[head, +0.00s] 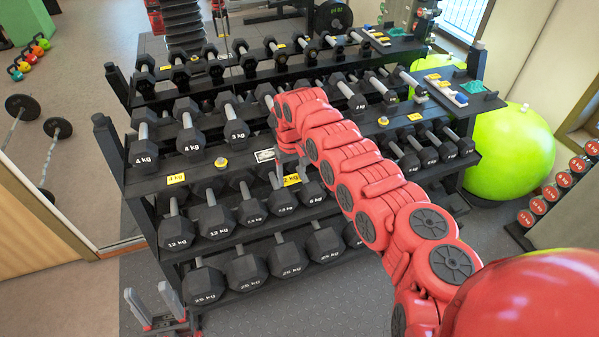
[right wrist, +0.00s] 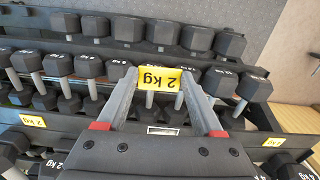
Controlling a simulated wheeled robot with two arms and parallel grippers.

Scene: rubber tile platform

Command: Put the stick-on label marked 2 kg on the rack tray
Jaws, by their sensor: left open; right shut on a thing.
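The yellow label marked 2 kg (head: 291,180) is held by my right gripper (head: 288,165), in front of the dumbbell rack. In the right wrist view the label (right wrist: 160,80) spans the tips of my right gripper (right wrist: 159,77), its text upside down. The gripper is shut on it, apart from the rack edge as far as I can tell. A dark tray (head: 480,103) at the rack's right end holds small blue, white and yellow items. My left gripper (head: 150,303) is open and empty at the lower left, in front of the rack.
The rack's shelf edge (head: 215,170) bears a yellow 4 kg label (head: 176,179) and a white-framed plate (head: 264,155). Dumbbells fill several tiers. A green ball (head: 510,150) stands right of the rack. My right arm covers the rack's middle.

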